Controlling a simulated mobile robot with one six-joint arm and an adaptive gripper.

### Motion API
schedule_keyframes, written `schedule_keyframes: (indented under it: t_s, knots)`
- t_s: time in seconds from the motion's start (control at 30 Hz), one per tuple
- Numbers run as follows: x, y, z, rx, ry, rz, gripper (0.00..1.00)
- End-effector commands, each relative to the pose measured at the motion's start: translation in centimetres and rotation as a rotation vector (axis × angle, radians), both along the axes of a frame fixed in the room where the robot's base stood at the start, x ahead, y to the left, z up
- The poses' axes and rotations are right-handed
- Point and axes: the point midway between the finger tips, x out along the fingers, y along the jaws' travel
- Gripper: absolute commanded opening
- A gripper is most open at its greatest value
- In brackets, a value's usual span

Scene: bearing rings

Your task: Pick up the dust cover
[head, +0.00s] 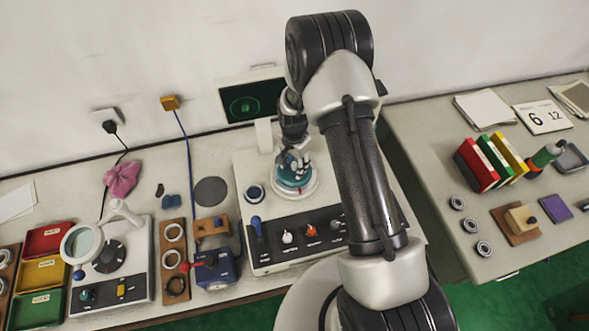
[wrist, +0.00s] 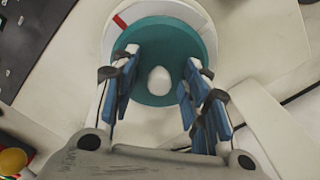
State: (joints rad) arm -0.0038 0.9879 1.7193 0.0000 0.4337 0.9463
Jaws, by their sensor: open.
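The dust cover (wrist: 150,40) looks like a teal disc with a white knob (wrist: 159,80) at its middle. It sits on a white round base with a red mark, on the white machine. In the head view the dust cover (head: 293,172) is partly hidden by my gripper. My gripper (wrist: 160,92) is open above it, with its blue-padded fingers on either side of the knob. I see a gap between each finger and the knob. In the head view my gripper (head: 294,160) points down over the cover.
The white machine (head: 262,180) has a front panel of knobs and a small ring part (head: 254,193) to the left. A green-lit screen (head: 250,103) stands behind. A magnifier device (head: 115,255) and coloured trays (head: 42,270) are at left. A second table (head: 440,165) is at right.

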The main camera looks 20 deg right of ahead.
Motion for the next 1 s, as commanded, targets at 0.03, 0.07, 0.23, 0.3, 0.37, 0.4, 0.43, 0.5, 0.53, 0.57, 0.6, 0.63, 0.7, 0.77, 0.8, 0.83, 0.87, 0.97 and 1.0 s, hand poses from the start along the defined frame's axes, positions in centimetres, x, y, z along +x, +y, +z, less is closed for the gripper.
schedule_keyframes:
  t_s: [0.03,0.07,0.23,0.3,0.37,0.4,0.43,0.5,0.53,0.57,0.6,0.63,0.7,0.77,0.8,0.83,0.87,0.97,1.0]
  knots:
    - [0.02,-0.01,0.03,0.000,0.000,0.000,0.42]
    - [0.01,-0.02,0.04,0.000,0.000,0.000,0.42]
    - [0.00,-0.01,0.05,0.000,0.000,0.000,0.35]
    - [0.00,-0.01,0.05,0.000,0.000,0.000,0.30]
    - [0.00,-0.01,0.05,0.000,0.000,0.000,0.26]
    - [0.00,-0.01,0.06,0.000,0.000,0.000,0.24]
    - [0.00,-0.01,0.06,0.000,0.000,0.000,0.22]
    - [-0.01,-0.02,0.06,0.000,0.000,0.000,0.17]
    - [-0.01,-0.02,0.06,0.000,0.000,0.000,0.15]
    - [-0.01,-0.02,0.06,0.000,0.000,0.000,0.13]
    - [0.00,-0.01,0.06,0.000,0.000,0.000,0.10]
    - [0.00,-0.01,0.06,0.000,0.000,0.000,0.08]
    - [0.00,-0.01,0.06,0.000,0.000,0.000,0.04]
    - [-0.01,-0.01,0.06,0.000,0.000,0.000,0.00]
    - [-0.01,-0.01,0.06,0.000,0.000,0.000,0.00]
    - [-0.01,-0.01,0.06,0.000,0.000,0.000,0.00]
    - [-0.01,-0.01,0.06,0.000,0.000,0.000,0.00]
    - [0.01,-0.01,0.07,0.000,0.000,0.000,0.00]
    - [0.01,-0.01,0.07,0.000,0.000,0.000,0.00]
